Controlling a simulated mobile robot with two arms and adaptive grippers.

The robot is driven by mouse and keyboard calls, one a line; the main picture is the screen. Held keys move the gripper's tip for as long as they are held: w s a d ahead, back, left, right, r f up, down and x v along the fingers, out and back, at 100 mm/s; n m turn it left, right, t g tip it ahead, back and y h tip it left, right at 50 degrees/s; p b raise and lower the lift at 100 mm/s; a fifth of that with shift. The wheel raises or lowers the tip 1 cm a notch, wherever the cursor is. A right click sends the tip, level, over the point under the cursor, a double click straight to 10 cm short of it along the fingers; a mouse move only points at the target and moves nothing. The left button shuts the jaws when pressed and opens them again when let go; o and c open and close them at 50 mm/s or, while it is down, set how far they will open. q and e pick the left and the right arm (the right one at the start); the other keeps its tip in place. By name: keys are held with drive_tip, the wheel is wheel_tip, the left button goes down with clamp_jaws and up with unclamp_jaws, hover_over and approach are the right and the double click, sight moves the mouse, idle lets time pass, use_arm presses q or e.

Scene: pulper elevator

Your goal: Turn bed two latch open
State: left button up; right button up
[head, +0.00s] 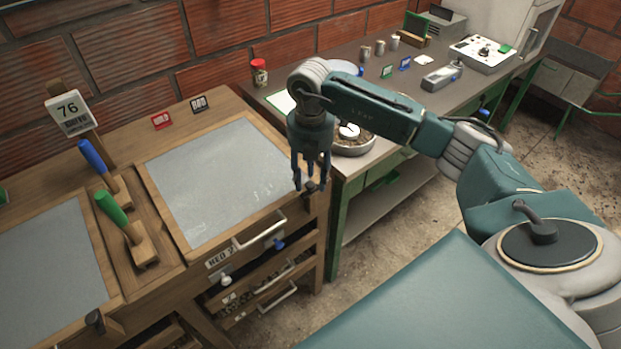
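Bed two is the right-hand wooden bed with a grey sheet-like top (220,180) and a front plate (219,257) that appears to read "BED 2". A small dark latch (311,187) sits at its right front corner. My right gripper (311,186) points down over that corner. Its fingers are apart, one on each side of the latch as seen here. I cannot tell whether they touch it, and they partly hide it. My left gripper is not in view.
A second bed (50,265) lies at the left, with a similar dark latch (95,320). Blue-handled (92,155) and green-handled (112,207) tools rest between the beds. A drawer handle (262,232) projects below bed two. A bench with a round pan (353,145) stands behind my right arm.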

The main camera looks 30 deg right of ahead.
sight(310, 184)
wheel_tip(310, 184, up, 11)
idle(0.3)
idle(0.4)
